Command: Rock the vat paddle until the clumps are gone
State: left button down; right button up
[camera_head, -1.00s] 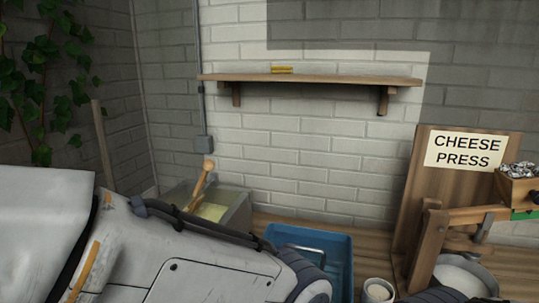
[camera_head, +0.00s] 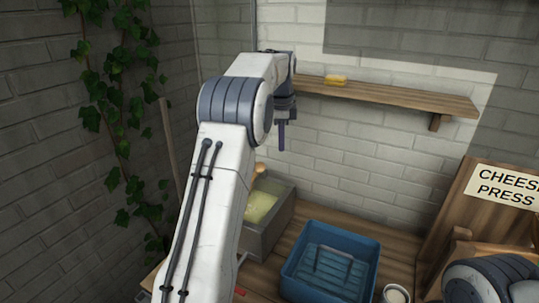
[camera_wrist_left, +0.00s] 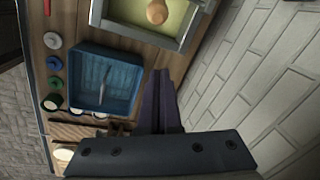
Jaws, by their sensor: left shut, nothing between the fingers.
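The grey vat (camera_head: 274,228) stands on the wooden counter against the back wall, with pale yellow contents (camera_head: 262,206). My left arm hides its left part. My left gripper (camera_head: 281,149) is shut and empty, pointing down in the air above the vat area, apart from the paddle. In the left wrist view the gripper (camera_wrist_left: 158,85) is shut, with the vat (camera_wrist_left: 135,30) and knob (camera_wrist_left: 157,11) at the top. Clumps are too small to make out. My right gripper is out of view.
A shelf (camera_head: 400,98) with a yellow block (camera_head: 335,80) hangs above. The cheese press board (camera_head: 480,215) is at the right. A wooden pole (camera_head: 169,150) leans left.

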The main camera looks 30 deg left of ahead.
pick_arm(q)
jog(key=a+f+p, duration=0.3)
jog(key=f, duration=0.5)
jog(key=shift+s+a+f+p, duration=0.25)
jog(key=shift+a+p, duration=0.05)
jog(key=shift+a, duration=0.1)
jog(key=shift+r, duration=0.15)
